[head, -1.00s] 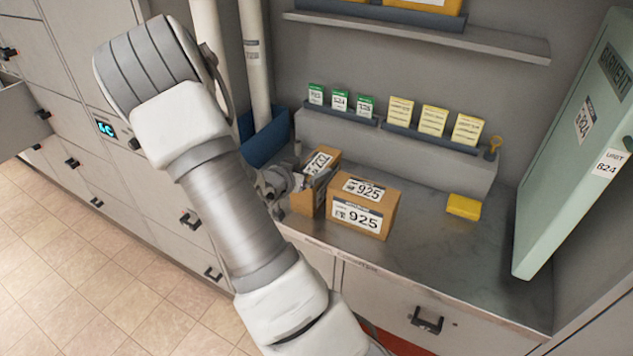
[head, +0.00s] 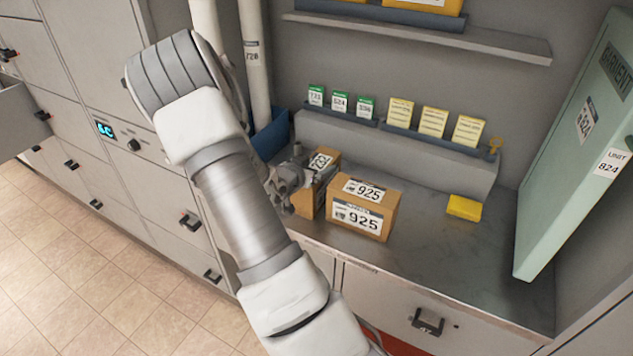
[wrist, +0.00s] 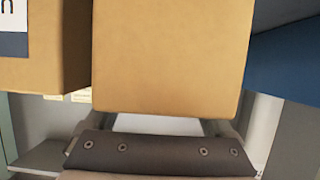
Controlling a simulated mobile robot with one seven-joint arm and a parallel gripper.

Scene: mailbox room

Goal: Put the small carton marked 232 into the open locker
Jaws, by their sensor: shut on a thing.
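The small carton marked 232 (head: 308,200) stands on the grey counter, just left of a larger carton marked 925 (head: 358,216). My gripper (head: 318,180) is shut on the 232 carton from the left; its fingers partly cover the carton. In the wrist view the held carton (wrist: 170,55) fills the middle, above a dark gripper pad. I cannot tell whether the carton touches the counter. At the far left, a grey locker door or drawer (head: 20,122) sticks out from the locker wall; its inside is not visible.
The 925 carton also shows in the wrist view (wrist: 45,72), close beside the held one. A blue bin (head: 271,135) stands behind. A yellow block (head: 464,207) lies on the counter (head: 460,260). A pale green door (head: 570,150) stands at the right.

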